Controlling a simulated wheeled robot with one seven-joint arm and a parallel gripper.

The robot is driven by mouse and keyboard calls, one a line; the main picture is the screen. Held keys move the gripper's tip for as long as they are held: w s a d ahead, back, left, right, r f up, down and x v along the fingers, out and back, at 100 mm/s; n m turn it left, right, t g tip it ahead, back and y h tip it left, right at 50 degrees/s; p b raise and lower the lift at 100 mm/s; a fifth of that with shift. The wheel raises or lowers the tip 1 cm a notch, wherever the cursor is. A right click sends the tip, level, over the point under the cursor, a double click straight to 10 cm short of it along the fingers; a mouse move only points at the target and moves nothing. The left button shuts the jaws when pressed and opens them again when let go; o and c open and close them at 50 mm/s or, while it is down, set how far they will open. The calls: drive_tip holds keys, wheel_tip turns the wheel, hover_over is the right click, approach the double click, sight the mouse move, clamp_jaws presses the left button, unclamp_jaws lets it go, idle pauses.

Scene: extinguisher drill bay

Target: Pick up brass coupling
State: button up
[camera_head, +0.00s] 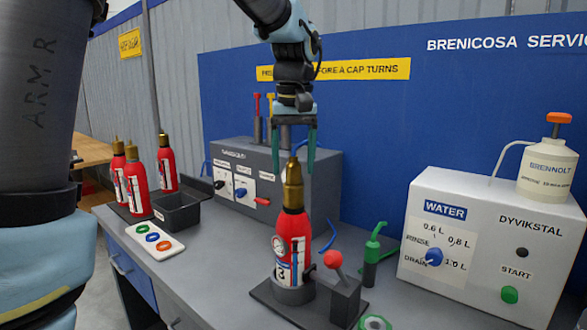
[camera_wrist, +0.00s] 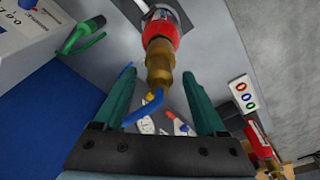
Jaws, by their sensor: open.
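The brass coupling (camera_head: 292,184) sits on top of a red extinguisher (camera_head: 292,240) that stands upright in a dark holder on the bench. My gripper (camera_head: 294,168) is open and points down above the coupling, with its teal fingers on either side of the coupling's top. In the wrist view the coupling (camera_wrist: 159,60) lies between and just beyond the fingertips (camera_wrist: 160,74), and I see no clear contact. A blue hose piece (camera_wrist: 145,108) shows near the coupling's top, between the fingers.
A red-knobbed lever (camera_head: 333,260) stands right beside the extinguisher. A green nozzle (camera_head: 372,250) and a white water machine (camera_head: 480,240) are to the right. A grey control box (camera_head: 260,165) stands behind. Several red extinguishers (camera_head: 136,180), an open black bin (camera_head: 180,214) and a ring tray (camera_head: 155,238) are left.

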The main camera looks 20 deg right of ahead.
clamp_jaws()
idle(0.5)
